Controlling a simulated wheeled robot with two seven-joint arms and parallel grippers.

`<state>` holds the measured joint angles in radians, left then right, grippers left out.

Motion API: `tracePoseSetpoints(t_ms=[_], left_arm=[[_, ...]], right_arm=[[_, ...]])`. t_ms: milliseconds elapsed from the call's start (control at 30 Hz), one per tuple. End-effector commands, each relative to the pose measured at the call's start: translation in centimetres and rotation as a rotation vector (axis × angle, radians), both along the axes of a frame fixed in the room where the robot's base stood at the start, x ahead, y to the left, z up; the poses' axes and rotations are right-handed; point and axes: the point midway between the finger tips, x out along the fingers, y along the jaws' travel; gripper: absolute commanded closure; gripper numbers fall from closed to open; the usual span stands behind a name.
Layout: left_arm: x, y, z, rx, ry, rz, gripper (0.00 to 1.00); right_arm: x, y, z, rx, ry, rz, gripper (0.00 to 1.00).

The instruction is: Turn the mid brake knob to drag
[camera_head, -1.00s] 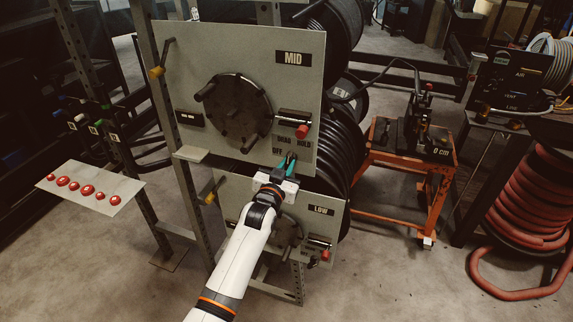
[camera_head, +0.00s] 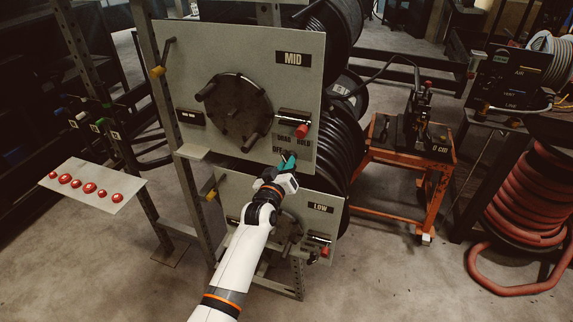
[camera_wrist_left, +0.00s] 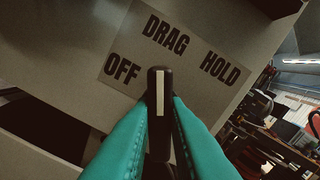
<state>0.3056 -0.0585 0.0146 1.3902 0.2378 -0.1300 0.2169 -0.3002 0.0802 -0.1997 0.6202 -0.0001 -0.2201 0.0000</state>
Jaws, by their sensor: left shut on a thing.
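The MID panel (camera_head: 240,50) stands upright on a frame. Its mid brake knob (camera_wrist_left: 159,92) is a black bar with a white line, seen in the left wrist view between my teal fingers. The white line points up toward the word DRAG (camera_wrist_left: 165,35). OFF (camera_wrist_left: 122,70) is up and left of the knob, HOLD (camera_wrist_left: 220,68) up and right. My left gripper (camera_head: 288,160) is shut on the knob at the panel's lower right; it also fills the bottom of the left wrist view (camera_wrist_left: 160,125). In the head view the fingers hide most of the knob. My right gripper is out of view.
Above the knob are a red-ended part (camera_head: 302,131) and a black crank wheel (camera_head: 238,110). Black hose reels (camera_head: 340,145) sit behind the panels. An orange stand (camera_head: 400,180) is to the right.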

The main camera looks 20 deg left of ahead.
Motion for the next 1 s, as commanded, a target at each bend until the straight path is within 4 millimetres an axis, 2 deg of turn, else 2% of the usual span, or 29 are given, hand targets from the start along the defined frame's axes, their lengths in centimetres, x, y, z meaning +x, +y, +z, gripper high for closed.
tracePoseSetpoints(t_ms=[467,500,600,867,1000], left_arm=[[-0.01,-0.02,-0.1,-0.012,0.003,0.0,1.0],[-0.01,-0.02,-0.1,-0.012,0.003,0.0,0.8],[-0.01,-0.02,-0.08,-0.011,0.003,0.0,0.65],[-0.04,-0.01,-0.04,-0.011,0.001,0.0,0.65],[-0.88,0.02,-0.11,-0.011,0.0,0.0,0.65]], right_arm=[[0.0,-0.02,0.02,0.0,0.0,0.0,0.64],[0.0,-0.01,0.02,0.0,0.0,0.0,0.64],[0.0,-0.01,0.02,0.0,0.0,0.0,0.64],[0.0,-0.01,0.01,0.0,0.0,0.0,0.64],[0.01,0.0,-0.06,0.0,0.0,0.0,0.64]])
